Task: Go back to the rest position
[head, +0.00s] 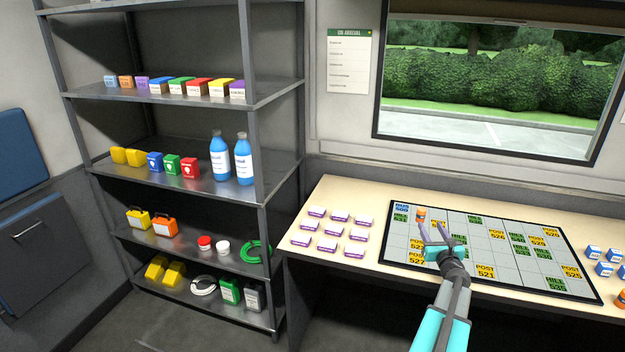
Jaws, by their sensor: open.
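My gripper (437,228) is open over the left part of the grid board (493,228) on the desk. A small orange bottle-like piece (421,215) stands on the board just left of the fingertips. I cannot tell whether the fingers touch it; nothing shows between them. My wrist and teal arm hide part of the board's front edge.
The desk (335,190) holds several white-and-purple boxes (331,230) at left and blue-and-white boxes (604,262) at right. An orange piece (621,299) stands at the right edge. A metal shelf (268,95) with supplies rises at left. A window is behind the desk.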

